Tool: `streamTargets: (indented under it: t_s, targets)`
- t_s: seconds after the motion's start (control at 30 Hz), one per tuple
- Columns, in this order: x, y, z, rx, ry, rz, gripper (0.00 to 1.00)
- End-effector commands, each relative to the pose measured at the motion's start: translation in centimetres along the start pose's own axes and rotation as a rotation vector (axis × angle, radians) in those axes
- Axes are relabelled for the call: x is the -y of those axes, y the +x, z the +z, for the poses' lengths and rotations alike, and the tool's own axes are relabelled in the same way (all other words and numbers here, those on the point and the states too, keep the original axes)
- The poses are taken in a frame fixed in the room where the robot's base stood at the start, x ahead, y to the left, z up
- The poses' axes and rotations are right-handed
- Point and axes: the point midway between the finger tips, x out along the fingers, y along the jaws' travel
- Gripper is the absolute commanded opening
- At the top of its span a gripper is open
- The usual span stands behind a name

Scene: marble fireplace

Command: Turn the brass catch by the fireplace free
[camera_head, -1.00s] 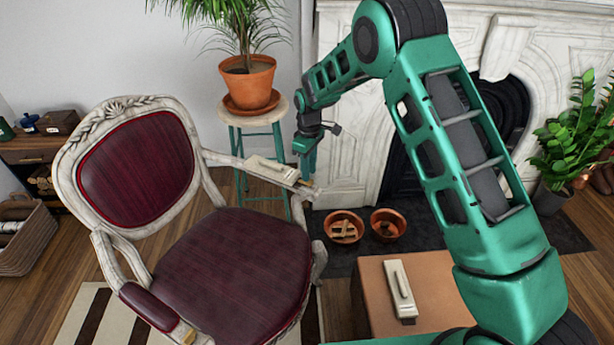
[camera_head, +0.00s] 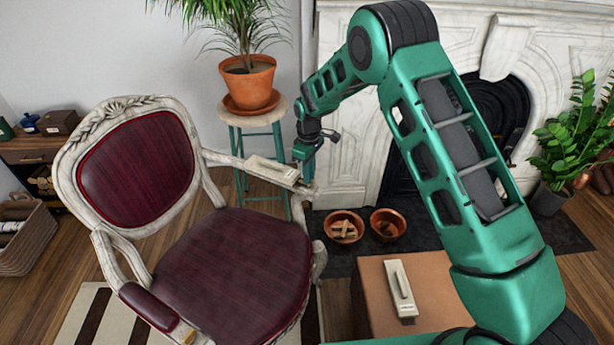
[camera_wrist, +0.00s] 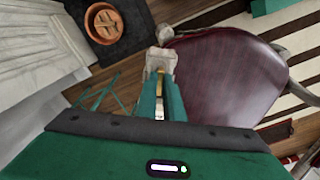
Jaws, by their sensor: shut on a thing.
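A cream plate (camera_head: 270,169) lies along the chair's right armrest, beside the fireplace. My gripper (camera_head: 303,174) points down at the fireplace end of this plate. In the wrist view my gripper (camera_wrist: 161,88) has its two green fingers close together on a small brass catch (camera_wrist: 160,76), with a pale strip also showing between them. The fingers hide most of the catch, so its angle cannot be told. A second cream plate (camera_head: 401,288) with a raised bar and a dark end lies on a brown box, apart from my gripper.
The red-seated chair (camera_head: 225,262) stands just left of my gripper. A potted plant (camera_head: 248,82) on a teal stool is close behind it. The marble fireplace (camera_head: 355,150) rises to the right. Two terracotta bowls (camera_head: 343,228) and the brown box (camera_head: 440,285) stand on the floor.

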Motion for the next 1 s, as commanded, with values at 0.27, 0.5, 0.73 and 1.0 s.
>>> streamTargets:
  t_s: [0.27,0.5,0.73,1.0]
  targets:
    - [-0.14,-0.11,0.02,-0.004,0.103,0.001,0.0]
    - [-0.22,-0.14,0.09,-0.003,0.299,0.002,0.0]
    - [-0.2,-0.15,0.09,-0.003,0.519,0.001,0.0]
    - [-0.22,-0.15,0.12,-0.003,0.777,0.001,0.0]
